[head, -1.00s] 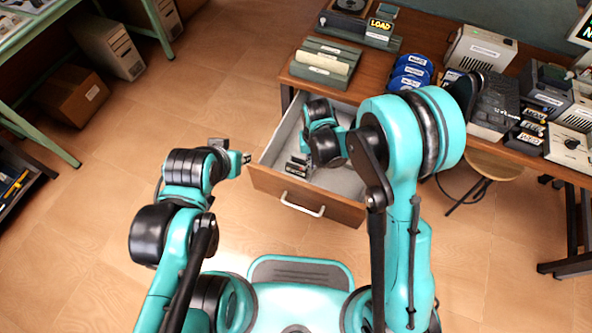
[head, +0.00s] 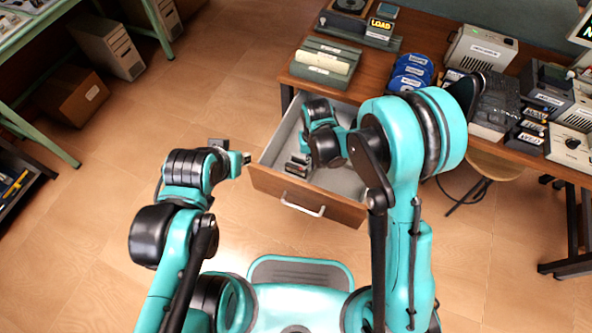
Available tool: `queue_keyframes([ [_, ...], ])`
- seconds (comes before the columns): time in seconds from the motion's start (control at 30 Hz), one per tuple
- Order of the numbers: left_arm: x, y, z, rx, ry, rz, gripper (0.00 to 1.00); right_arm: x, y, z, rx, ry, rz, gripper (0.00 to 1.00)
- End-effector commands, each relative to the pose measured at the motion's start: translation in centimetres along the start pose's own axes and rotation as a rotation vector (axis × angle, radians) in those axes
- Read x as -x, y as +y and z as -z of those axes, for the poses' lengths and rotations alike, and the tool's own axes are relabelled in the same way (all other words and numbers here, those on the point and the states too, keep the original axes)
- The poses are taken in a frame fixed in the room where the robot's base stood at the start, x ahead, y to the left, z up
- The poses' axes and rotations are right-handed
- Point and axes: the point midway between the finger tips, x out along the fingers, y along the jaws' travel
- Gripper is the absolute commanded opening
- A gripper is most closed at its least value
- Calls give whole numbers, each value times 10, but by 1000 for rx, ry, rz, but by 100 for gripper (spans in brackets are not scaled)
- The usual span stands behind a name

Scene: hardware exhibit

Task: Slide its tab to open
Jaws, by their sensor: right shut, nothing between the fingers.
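The wooden drawer (head: 264,183) under the desk stands pulled out, with a pale interior and a silver bar handle (head: 302,209) on its front. My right arm reaches over it, and my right gripper (head: 297,167) is low inside the drawer at its left side, shut. A small dark item seems to lie at the gripper, but the gripper and wrist make it hard to tell apart. No tab can be made out. My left gripper (head: 246,158) is just left of the drawer, outside it, small and partly hidden by its wrist, so its fingers are unclear.
The desk (head: 418,69) carries a card file box (head: 325,64), blue disc cases (head: 410,73), a beige drive (head: 478,50) and a dark keyboard-like device (head: 492,105). A stool (head: 490,168) stands under the desk.

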Motion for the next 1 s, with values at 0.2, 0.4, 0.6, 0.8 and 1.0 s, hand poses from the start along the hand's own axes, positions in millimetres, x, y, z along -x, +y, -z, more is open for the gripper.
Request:
queue_keyframes([
  [0.2,-5,0,-4,0,0,0,31,-6,0,0,0,0,0,0],
  [0.4,-9,0,-6,0,0,0,31,-11,0,0,0,0,0,0],
  [0.6,-13,0,-9,0,0,0,31,-16,0,0,0,0,0,0],
  [0.8,-14,0,-10,0,0,0,31,-21,0,0,0,0,0,0],
  [1.0,-15,0,-11,0,0,0,31,-26,0,0,0,0,0,0],
])
